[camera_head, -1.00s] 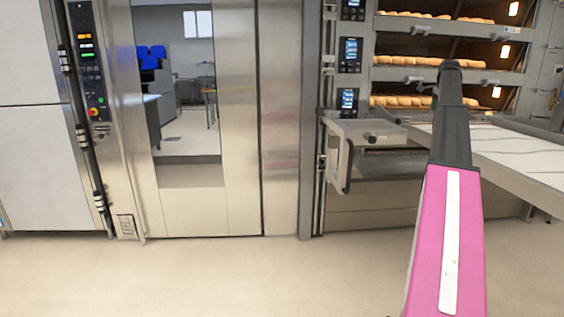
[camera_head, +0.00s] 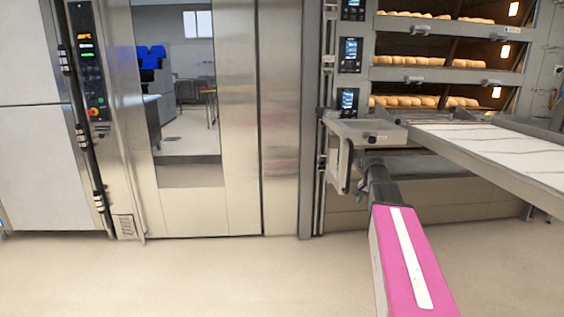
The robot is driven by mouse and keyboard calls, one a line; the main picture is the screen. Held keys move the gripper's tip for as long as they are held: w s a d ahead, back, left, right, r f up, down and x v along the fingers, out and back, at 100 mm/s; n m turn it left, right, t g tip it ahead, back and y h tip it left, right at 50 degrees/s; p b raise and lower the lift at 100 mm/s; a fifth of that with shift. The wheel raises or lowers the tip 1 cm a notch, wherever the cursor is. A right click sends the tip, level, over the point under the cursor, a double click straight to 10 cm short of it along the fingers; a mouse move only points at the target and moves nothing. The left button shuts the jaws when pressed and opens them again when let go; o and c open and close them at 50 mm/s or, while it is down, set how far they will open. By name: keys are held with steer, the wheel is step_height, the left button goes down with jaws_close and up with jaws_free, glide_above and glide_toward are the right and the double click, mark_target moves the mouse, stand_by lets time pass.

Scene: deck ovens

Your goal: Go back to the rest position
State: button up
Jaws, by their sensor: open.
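My arm shows in the lower right of the head view, with a pink link and a dark end section. The dark end points forward and up, in front of the metal drawer-like unit (camera_head: 365,131) below the deck oven (camera_head: 430,75). I cannot make out gripper fingers at the arm's end; my gripper is hidden or out of sight. No held thing is visible.
A loader table with a white surface (camera_head: 490,145) juts out at the right, close to my arm. Bread loaves (camera_head: 410,61) lie on the oven decks. A tall steel oven (camera_head: 185,120) with a glass door stands left. The floor (camera_head: 200,270) in front is clear.

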steer(key=s+a+f+n, duration=0.2)
steer(key=s+a+f, duration=0.3)
steer(key=s, duration=0.3)
steer(key=s+a+f+n, duration=0.3)
steer(key=s+a+f, duration=0.2)
steer(key=s+a, duration=0.2)
steer(key=s+a+f+n+g, duration=0.1)
steer(key=s+a+f+n, duration=0.2)
steer(key=s+a+f, duration=0.3)
steer(key=s, duration=0.5)
steer(key=shift+s+a, duration=0.15)
steer(key=shift+s, duration=0.1)
steer(key=shift+f, duration=0.1)
steer(key=shift+c, duration=0.4)
